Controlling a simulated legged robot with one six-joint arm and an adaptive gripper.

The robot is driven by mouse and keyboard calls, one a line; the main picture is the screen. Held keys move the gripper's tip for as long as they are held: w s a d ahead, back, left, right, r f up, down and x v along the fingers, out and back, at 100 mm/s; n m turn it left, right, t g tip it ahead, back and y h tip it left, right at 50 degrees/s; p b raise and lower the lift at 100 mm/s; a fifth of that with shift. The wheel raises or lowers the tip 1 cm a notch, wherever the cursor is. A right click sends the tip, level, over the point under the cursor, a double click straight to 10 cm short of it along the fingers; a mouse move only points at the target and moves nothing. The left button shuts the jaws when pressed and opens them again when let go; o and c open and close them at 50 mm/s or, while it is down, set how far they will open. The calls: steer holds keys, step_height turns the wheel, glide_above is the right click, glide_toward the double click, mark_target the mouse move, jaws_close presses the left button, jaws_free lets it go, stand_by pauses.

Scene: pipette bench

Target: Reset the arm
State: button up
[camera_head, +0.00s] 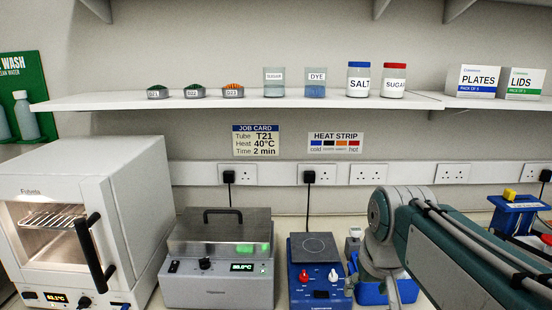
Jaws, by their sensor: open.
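My arm reaches in from the right edge as a teal link and ends in a pale grey joint in front of the bench, right of the blue hotplate (320,272). Below this joint, grey parts of my arm run down toward the lower edge of the picture. I cannot make out my gripper's fingertips. My arm hides part of a blue item (372,292) on the bench behind it.
A white oven (125,190) stands at left, beside a grey lidded heater block (218,290). A blue device (515,215) stands at far right. A shelf (130,103) above carries dishes, beakers, jars and boxes. Sockets with plugs line the wall.

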steer(key=s+f+t, duration=0.2)
steer(key=s+f, duration=0.4)
steer(key=s, duration=0.6)
steer(key=shift+w+r, duration=0.1)
steer(key=shift+w, duration=0.05)
stand_by(1.4)
